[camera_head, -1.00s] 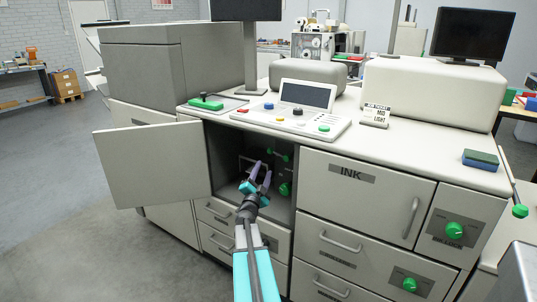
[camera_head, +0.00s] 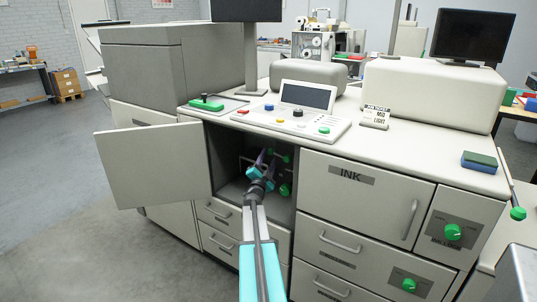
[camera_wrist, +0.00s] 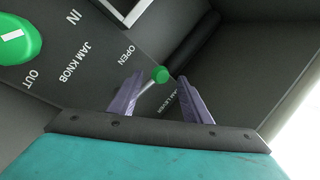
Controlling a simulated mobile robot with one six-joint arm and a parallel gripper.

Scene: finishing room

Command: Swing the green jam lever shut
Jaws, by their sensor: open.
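The green jam lever is inside the open compartment of the machine. In the wrist view its round green tip (camera_wrist: 160,74) and thin grey rod show between the two purple fingers of my gripper (camera_wrist: 158,96), beside the words OPEN and JAM LEVER. In the head view the lever's green tip (camera_head: 286,158) shows just right of my gripper (camera_head: 267,157). My gripper is open, with a finger on each side of the rod; I cannot tell whether either finger touches it. The lever's base is hidden.
A green jam knob (camera_wrist: 15,38) sits on the same panel, left of the lever in the wrist view; it also shows low in the compartment (camera_head: 285,190). The compartment door (camera_head: 152,165) stands open to the left.

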